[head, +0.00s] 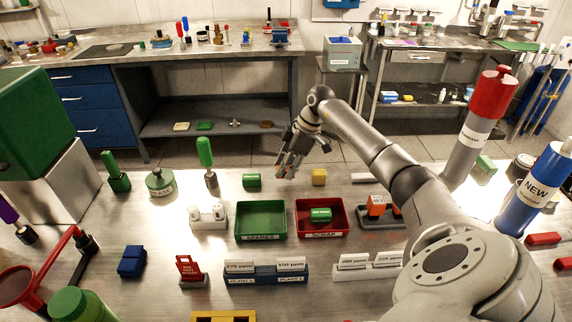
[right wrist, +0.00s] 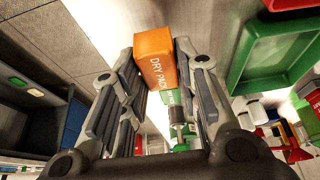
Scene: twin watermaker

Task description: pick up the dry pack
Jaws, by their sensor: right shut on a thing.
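The dry pack (right wrist: 156,56) is an orange block with "DRY PACK" lettering, seen between the fingertips in the right wrist view. My right gripper (head: 288,165) is shut on it, with one finger on each side. In the head view the gripper hangs above the far part of the bench, behind the green spares tray (head: 261,221); its fingers hide most or all of the pack there. My left gripper is not in view.
A red scrap tray (head: 338,232) holds a green piece (head: 320,214). A green cylinder (head: 251,180) and a yellow block (head: 319,177) stand near the gripper. Another orange block (head: 376,204) sits in a grey holder at right. Tall filter housings stand farther right.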

